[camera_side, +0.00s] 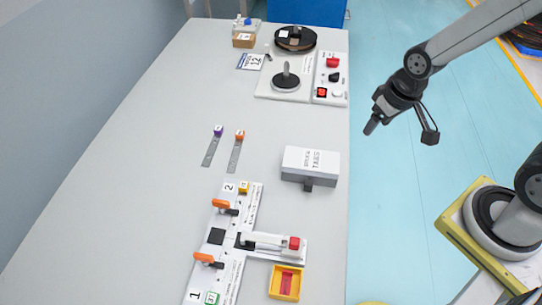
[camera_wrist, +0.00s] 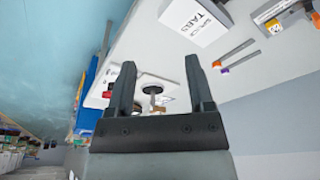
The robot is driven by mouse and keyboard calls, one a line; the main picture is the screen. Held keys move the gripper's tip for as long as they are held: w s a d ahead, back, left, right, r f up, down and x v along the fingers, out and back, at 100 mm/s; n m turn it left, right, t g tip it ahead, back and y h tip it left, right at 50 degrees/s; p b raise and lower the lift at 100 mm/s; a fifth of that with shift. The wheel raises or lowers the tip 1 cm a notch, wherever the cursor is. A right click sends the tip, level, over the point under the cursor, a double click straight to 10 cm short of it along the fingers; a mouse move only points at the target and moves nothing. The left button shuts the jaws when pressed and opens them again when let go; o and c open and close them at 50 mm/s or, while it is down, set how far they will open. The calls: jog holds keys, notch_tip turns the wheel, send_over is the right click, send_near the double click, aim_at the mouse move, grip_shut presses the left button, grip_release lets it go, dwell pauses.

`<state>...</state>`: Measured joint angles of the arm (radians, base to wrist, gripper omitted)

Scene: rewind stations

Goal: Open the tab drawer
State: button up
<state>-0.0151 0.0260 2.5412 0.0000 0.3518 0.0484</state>
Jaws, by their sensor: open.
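The tab drawer is a white box (camera_side: 312,160) with "TABS" lettered on its top, near the right edge of the table in the side view. A dark handle (camera_side: 308,184) sticks out from its near side, and the drawer looks shut. The box also shows at the top of the wrist view (camera_wrist: 196,20). My gripper (camera_side: 370,128) hangs in the air past the table's right edge, beyond the box and apart from it. In the wrist view its two fingers (camera_wrist: 160,88) are spread with nothing held between them.
A white station with a round plate and post (camera_side: 286,82) and a control panel (camera_side: 331,78) stand at the back. A fixture with orange-handled clamps (camera_side: 222,204) and a yellow tray (camera_side: 285,283) lie in front. Two strips (camera_side: 236,153) lie left of the box.

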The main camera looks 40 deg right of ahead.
jog(key=w+a+f+m+g, duration=0.1)
jog(key=w+a+f+m, duration=0.3)
jog(key=a+f+m, duration=0.15)
jog(key=m+g, duration=0.2)
jog(key=m, duration=0.1)
send_over(309, 182)
notch_tip(309, 182, down, 6)
jog(key=shift+a+r, duration=0.1)
jog(key=shift+f, duration=0.25)
jog(key=shift+f, duration=3.7)
grip_shut()
